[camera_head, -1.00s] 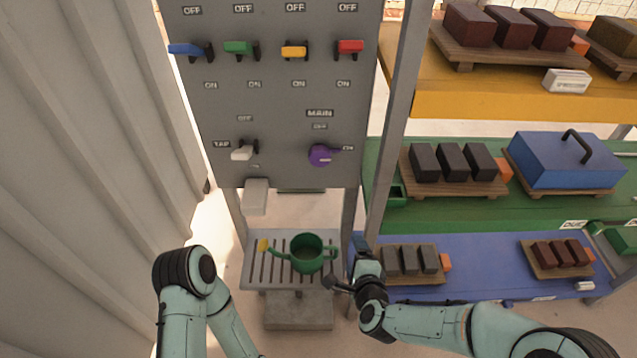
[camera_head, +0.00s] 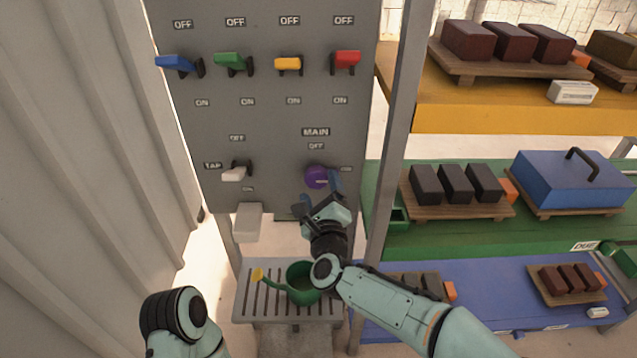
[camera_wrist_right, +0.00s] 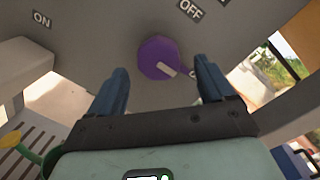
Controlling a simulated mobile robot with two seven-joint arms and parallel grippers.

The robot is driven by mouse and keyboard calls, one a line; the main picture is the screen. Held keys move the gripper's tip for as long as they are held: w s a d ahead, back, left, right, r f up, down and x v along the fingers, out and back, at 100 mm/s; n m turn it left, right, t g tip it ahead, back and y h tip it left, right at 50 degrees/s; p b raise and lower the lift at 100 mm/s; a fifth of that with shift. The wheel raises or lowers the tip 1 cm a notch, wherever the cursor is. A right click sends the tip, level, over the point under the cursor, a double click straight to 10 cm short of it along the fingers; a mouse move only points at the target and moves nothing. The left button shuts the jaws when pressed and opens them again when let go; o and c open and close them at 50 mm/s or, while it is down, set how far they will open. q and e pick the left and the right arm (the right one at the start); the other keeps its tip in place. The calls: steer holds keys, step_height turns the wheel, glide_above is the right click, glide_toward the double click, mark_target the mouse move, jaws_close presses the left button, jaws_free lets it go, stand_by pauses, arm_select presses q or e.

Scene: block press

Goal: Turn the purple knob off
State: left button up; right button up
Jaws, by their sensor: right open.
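The purple knob (camera_head: 316,177) is on the grey panel under the MAIN label, with an OFF label above it and an ON label to its right. Its pale pointer mark points right, toward the ON side. In the right wrist view the knob (camera_wrist_right: 160,58) lies ahead, between and beyond the two blue fingers. My right gripper (camera_head: 318,192) is open just below and in front of the knob; its fingers (camera_wrist_right: 160,85) stand apart with nothing between them. I cannot tell whether they touch the knob. My left arm shows at the lower left, but its gripper is not visible.
The panel also has blue (camera_head: 175,63), green, yellow and red levers and a white TAP lever (camera_head: 235,173). A green watering can (camera_head: 301,283) stands on the slatted stand (camera_head: 245,310) below. A grey post (camera_head: 400,100) and shelves with bricks are to the right.

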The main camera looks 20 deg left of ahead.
mark_target(316, 177)
arm_select(q)
steer(key=shift+s+d+r, duration=0.1)
steer(key=shift+s+r, duration=0.1)
steer(key=shift+s, duration=0.05)
arm_select(e)
steer(key=shift+x, duration=1.4)
steer(key=c, duration=1.1)
steer(key=shift+o, duration=0.2)
